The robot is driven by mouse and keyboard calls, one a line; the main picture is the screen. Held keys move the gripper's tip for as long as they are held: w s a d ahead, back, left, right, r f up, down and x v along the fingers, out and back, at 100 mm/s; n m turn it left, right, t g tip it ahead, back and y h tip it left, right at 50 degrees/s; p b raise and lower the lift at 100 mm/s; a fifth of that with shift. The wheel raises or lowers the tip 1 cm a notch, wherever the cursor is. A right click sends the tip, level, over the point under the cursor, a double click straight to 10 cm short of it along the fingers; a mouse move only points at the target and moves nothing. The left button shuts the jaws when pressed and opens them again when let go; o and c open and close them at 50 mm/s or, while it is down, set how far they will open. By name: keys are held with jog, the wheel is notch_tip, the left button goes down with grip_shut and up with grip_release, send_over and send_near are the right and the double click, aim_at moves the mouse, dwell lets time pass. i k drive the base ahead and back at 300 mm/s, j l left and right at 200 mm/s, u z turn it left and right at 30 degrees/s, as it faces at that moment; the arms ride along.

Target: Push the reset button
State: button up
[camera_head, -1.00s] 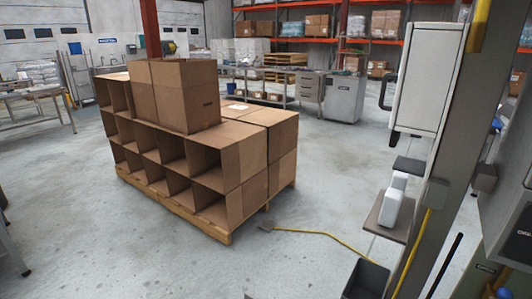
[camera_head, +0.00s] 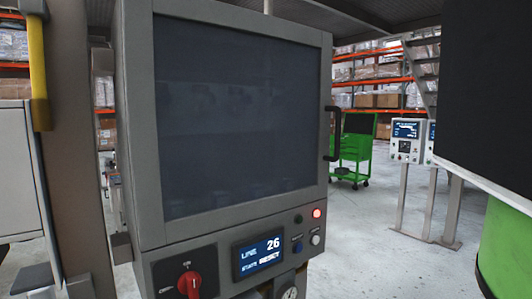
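A grey control cabinet (camera_head: 135,150) with a large dark window fills the middle of the view. Right of the display are a blue button (camera_head: 297,246) and a white button (camera_head: 315,239). Above them are a dark knob or button (camera_head: 298,218) and a glowing red light or button (camera_head: 317,213). I cannot read any label saying which is the reset button. My gripper is not in view.
A red rotary switch (camera_head: 189,284) sits at the cabinet's lower left. A grey post (camera_head: 75,170) stands left. Behind right are a green cart (camera_head: 353,150), smaller control boxes (camera_head: 406,139) on posts and stairs. A large dark panel (camera_head: 485,95) and a green rounded object (camera_head: 508,255) fill the right edge.

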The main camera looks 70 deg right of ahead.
aim_at(298, 248)
jog(key=z, duration=1.1)
